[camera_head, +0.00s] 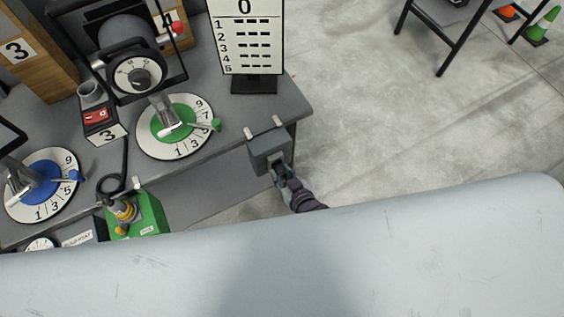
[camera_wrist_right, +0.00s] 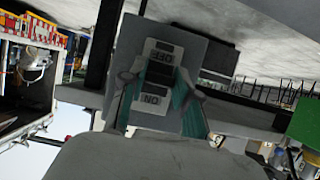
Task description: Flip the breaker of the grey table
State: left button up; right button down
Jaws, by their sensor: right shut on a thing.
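The grey table (camera_head: 262,100) fills the left of the head view. The breaker (camera_head: 268,146) is a grey box at its front right corner. My right gripper (camera_head: 280,172) is at the breaker's front face. In the right wrist view, the breaker (camera_wrist_right: 196,52) appears upside down, with labels OFF and ON. Its dark switch (camera_wrist_right: 161,73) sits between the labels. The teal fingers of my right gripper (camera_wrist_right: 162,88) stand on both sides of the switch, shut on it. Which way the switch is thrown is hard to tell. My left gripper is not in view.
The table carries a green dial (camera_head: 176,126), a blue dial (camera_head: 42,185), a number board (camera_head: 245,38) and a round gauge (camera_head: 138,76). A green box (camera_head: 150,212) stands by its front edge.

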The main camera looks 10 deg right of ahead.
jog(key=g+p, duration=0.1)
jog(key=p, duration=0.1)
jog(key=r+g+h+p, duration=0.1)
jog(key=g+p, duration=0.1)
jog(key=p, duration=0.1)
jog(key=r+g+p, duration=0.1)
jog(key=p, duration=0.2)
jog(key=shift+w+a+r, duration=0.1)
jog(key=shift+w+r, duration=0.05)
jog(key=shift+w, duration=0.1)
jog(key=shift+g+h+p, duration=0.4)
jog(key=shift+g+p, duration=0.45)
jog(key=shift+g, duration=0.05)
jog(key=c, duration=0.8)
grip_release()
jog(key=shift+w, duration=0.1)
jog(key=shift+c, duration=0.2)
jog(key=v, duration=1.2)
